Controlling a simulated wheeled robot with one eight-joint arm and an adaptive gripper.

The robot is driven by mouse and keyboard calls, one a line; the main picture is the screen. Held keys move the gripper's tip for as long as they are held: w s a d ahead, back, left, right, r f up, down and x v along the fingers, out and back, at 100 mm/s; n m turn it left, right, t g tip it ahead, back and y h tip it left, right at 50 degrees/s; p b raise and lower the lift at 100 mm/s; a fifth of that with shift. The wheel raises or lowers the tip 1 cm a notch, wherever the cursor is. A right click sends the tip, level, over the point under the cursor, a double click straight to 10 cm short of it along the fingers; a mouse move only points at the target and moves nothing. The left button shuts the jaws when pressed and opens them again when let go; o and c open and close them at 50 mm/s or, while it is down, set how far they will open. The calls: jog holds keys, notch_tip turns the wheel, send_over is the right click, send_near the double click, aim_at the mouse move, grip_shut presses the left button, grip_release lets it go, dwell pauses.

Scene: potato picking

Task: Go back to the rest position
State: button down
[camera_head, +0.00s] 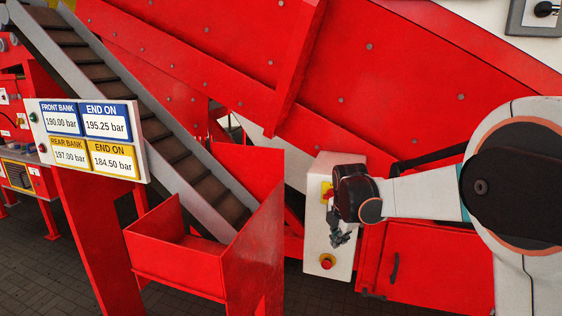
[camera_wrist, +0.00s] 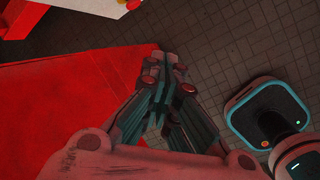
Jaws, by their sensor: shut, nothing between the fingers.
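My gripper (camera_head: 340,237) hangs at the end of my white and black arm, right of centre in the head view. It points down in front of a white control box that has buttons on it. In the wrist view my gripper (camera_wrist: 166,62) shows from behind, with its fingertips together and nothing between them. Below it there are a red panel and the dark tiled floor. No rest position is marked in either view.
The white control box (camera_head: 318,220) carries a red button (camera_head: 327,261) near its foot. A red hopper (camera_head: 180,262) and conveyor (camera_head: 110,90) stand left. A pressure display (camera_head: 88,137) stands further left. A red cabinet (camera_head: 425,265) is below my arm. Open tiled floor (camera_wrist: 230,40) shows in the wrist view.

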jog(key=s+d+r+m+t, duration=0.1)
jog(key=s+r+m, duration=0.45)
jog(key=s, duration=0.35)
jog(key=s+d+r+m+t, duration=0.1)
jog(key=s+r+m, duration=0.4)
jog(key=s, duration=0.4)
jog(key=s+f+m, duration=0.2)
jog(key=s+m, duration=0.4)
jog(key=s, duration=0.2)
jog(key=s+f+m+t, duration=0.1)
jog(key=s+f+m, duration=0.1)
jog(key=s+m, duration=0.4)
jog(key=s, duration=0.3)
jog(key=shift+s+d+f+m+y, duration=0.15)
jog(key=shift+d+f+m+y, duration=0.15)
jog(key=shift+f+m, duration=0.05)
jog(key=shift+d, duration=0.15)
